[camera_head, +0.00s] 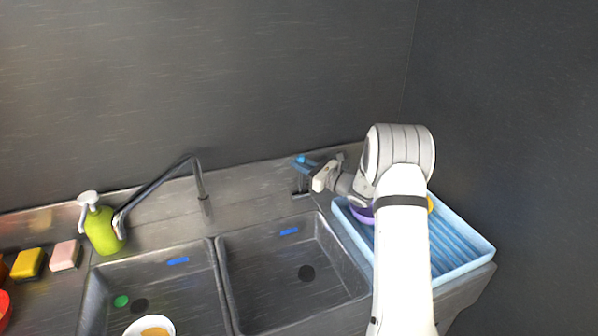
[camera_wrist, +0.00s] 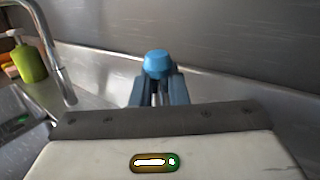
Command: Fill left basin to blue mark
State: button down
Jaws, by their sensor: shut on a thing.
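The left basin (camera_head: 190,279) is grey metal with a blue mark (camera_head: 178,261) on its back wall. No water shows in it. A dark drain (camera_head: 139,306) is on its floor, with a green disc (camera_head: 121,301) beside it. A grey faucet (camera_head: 165,182) rises behind the basins, its arm slanting down to the left; no stream shows. My gripper (camera_head: 308,166) is behind the right basin, shut on a blue knob (camera_head: 299,159). In the wrist view, the blue knob (camera_wrist: 157,64) sits between the fingertips (camera_wrist: 158,84); its lower part is hidden.
The right basin (camera_head: 335,262) has its own blue mark (camera_head: 289,231) and dark drain. A blue ribbed tray (camera_head: 460,245) is at right, partly behind my arm. A green soap bottle (camera_head: 104,232), sponges (camera_head: 28,264) and a white bowl (camera_head: 137,328) are at left.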

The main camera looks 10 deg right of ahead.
jog(key=shift+s+d+r+n+t+y+b, duration=0.15)
jog(key=shift+s+n+t+y+b, duration=0.2)
jog(key=shift+b, duration=0.65)
jog(key=shift+s+r+y+b, duration=0.2)
jog(key=shift+s+y+b, duration=0.1)
jog(key=shift+b, duration=0.2)
jog(key=c, duration=1.7)
grip_release()
jog(key=shift+o, duration=1)
jog(key=shift+s, duration=0.25)
notch_tip(320, 180, up, 10)
jog(key=shift+w+f+b, duration=0.1)
jog(key=shift+w+b, duration=0.05)
jog(key=shift+b, duration=0.4)
